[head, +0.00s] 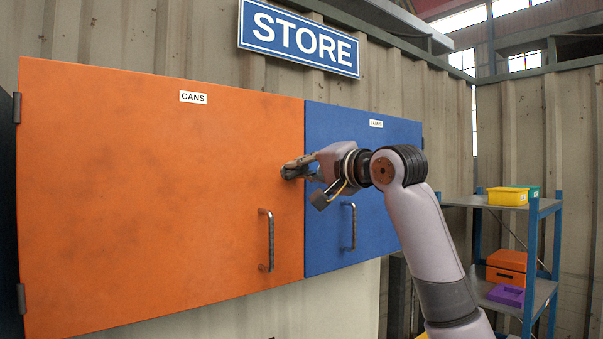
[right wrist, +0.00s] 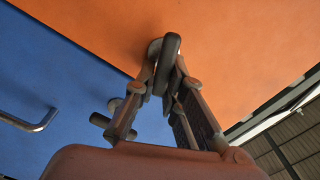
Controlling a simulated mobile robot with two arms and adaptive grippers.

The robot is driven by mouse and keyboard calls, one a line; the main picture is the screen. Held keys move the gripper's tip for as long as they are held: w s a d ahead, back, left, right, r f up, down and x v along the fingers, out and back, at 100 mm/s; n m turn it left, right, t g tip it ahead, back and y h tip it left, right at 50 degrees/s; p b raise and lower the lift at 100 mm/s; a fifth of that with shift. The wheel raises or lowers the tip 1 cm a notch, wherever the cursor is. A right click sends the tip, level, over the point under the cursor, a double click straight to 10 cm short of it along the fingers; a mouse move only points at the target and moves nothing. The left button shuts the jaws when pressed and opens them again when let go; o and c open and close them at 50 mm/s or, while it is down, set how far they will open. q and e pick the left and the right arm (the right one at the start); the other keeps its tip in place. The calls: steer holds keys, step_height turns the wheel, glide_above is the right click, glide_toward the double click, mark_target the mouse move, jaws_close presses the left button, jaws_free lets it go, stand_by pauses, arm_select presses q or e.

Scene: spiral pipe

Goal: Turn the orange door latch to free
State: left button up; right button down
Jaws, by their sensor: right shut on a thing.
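The orange door (head: 140,200), labelled CANS, is closed flush beside the blue door (head: 330,235). Its latch (right wrist: 171,55) is a dark grey turn piece on a round base, near the door's edge by the seam. In the right wrist view the latch stands between the fingers of my right gripper (right wrist: 166,82), which is shut on it. In the head view my right gripper (head: 292,170) is at the orange door's upper right edge and mostly hides the latch. My left gripper is not in view.
A bar handle (head: 268,240) is on the orange door below my gripper. The blue door has its own handle (head: 350,227) and a grey latch (right wrist: 112,115) close to my fingers. A shelf rack (head: 535,250) with bins stands at the right.

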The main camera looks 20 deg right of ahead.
steer(key=shift+d+f+m+b, duration=0.1)
steer(key=shift+f+m+b, duration=0.2)
steer(key=shift+m, duration=0.8)
steer(key=shift+f+m+b, duration=0.1)
steer(key=shift+m+b, duration=0.25)
steer(key=shift+m, duration=0.75)
steer(key=c, duration=1.6)
jaws_free()
steer(key=shift+c, duration=0.2)
steer(key=v, duration=1.2)
